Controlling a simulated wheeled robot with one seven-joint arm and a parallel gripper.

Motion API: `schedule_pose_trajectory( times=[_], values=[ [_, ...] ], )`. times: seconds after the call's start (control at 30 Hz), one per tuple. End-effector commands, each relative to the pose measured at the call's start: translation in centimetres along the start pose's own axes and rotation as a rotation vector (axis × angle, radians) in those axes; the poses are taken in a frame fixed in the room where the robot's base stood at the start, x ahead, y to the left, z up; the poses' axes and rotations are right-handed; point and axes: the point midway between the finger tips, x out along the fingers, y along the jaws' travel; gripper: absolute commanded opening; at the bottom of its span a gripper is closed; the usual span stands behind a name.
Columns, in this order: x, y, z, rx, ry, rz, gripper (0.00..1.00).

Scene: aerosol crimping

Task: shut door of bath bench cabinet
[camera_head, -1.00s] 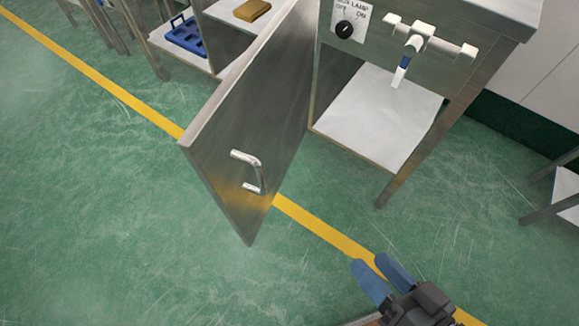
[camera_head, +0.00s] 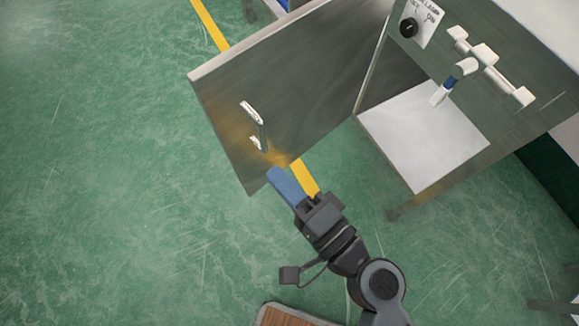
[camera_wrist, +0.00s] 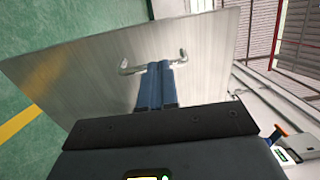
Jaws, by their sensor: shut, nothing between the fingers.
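The cabinet door (camera_head: 310,75) is a grey metal panel standing wide open, swung out from the bench cabinet (camera_head: 385,85). A bar handle (camera_head: 254,127) is fixed near its free edge. My gripper (camera_head: 278,176), with blue fingers, is shut and empty, close to the door's lower free corner in the head view. In the wrist view the door (camera_wrist: 100,75) fills much of the picture, and the fingertips (camera_wrist: 160,68) overlap the handle (camera_wrist: 133,69) in line of sight. I cannot tell whether they touch it.
The cabinet's open inside shows a white shelf (camera_head: 425,145). Green floor (camera_head: 110,170) with a yellow line is clear at the left.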

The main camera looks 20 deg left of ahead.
Motion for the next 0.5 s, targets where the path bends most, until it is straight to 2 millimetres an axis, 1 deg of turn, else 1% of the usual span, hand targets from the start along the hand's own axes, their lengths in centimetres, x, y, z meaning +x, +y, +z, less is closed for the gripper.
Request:
schedule_pose_trajectory(
  times=[0.03, 0.3, 0.5],
  values=[
    [1.2, -0.2, 0.0, -0.002, -0.004, -0.001, 0.00],
    [6.5, -0.2, 0.0, -0.003, -0.002, 0.000, 0.00],
    [9.4, -0.1, 0.0, -0.003, -0.002, 0.001, 0.00]
  ],
)
